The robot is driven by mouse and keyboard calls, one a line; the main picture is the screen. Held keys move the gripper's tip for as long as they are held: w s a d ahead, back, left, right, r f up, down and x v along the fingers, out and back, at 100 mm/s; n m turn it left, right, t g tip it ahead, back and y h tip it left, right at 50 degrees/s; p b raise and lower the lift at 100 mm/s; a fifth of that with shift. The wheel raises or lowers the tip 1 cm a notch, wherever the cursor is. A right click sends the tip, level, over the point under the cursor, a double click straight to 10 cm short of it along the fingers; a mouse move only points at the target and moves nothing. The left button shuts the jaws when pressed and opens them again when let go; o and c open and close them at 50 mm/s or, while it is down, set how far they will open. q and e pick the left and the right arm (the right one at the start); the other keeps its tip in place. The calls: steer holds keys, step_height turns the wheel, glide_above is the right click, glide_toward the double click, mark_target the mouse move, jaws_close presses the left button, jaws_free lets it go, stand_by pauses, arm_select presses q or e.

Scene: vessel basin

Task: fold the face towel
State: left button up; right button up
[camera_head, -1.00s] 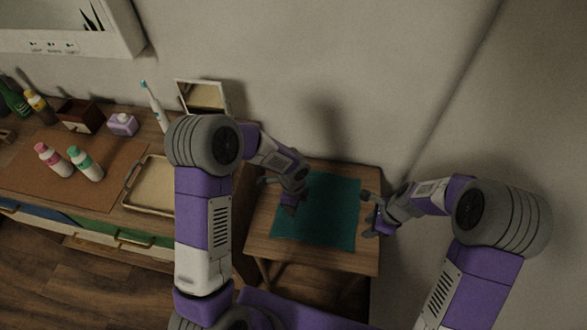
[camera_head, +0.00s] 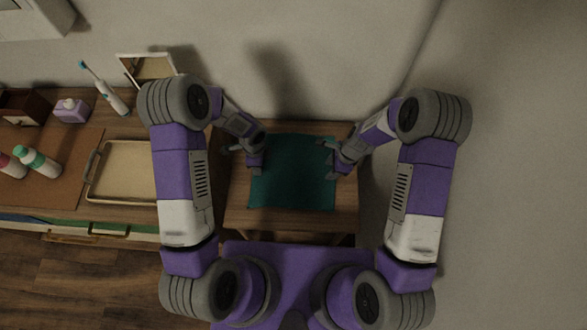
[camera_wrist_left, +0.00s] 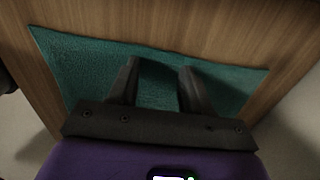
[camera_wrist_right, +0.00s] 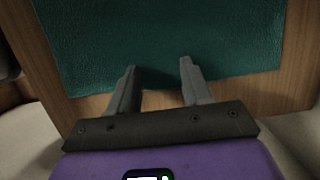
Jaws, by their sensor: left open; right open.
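The teal face towel (camera_head: 292,178) lies flat and spread out on a small wooden table (camera_head: 290,222). My left gripper (camera_head: 246,158) is open at the towel's left edge; in the left wrist view its fingers (camera_wrist_left: 158,85) are over the towel (camera_wrist_left: 85,70) with nothing between them but cloth below. My right gripper (camera_head: 331,158) is open at the towel's right edge. In the right wrist view its fingertips (camera_wrist_right: 158,68) reach just over the towel's near edge (camera_wrist_right: 160,35). I cannot tell whether either gripper touches the cloth.
A longer counter at left holds a beige tray (camera_head: 122,172), a toothbrush (camera_head: 105,88), a framed mirror (camera_head: 148,68), a purple dispenser (camera_head: 71,110) and a green-capped bottle (camera_head: 38,162). The wall stands close behind the small table. Bare wood shows around the towel.

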arm_select(q)
steer(key=shift+f, duration=0.1)
arm_select(e)
steer(key=shift+f, duration=0.1)
arm_select(q)
steer(key=shift+f, duration=0.15)
arm_select(e)
steer(key=shift+f, duration=0.15)
arm_select(q)
steer(key=shift+c, duration=0.3)
arm_select(e)
steer(key=shift+c, duration=0.3)
arm_select(q)
jaws_close()
arm_select(e)
jaws_close()
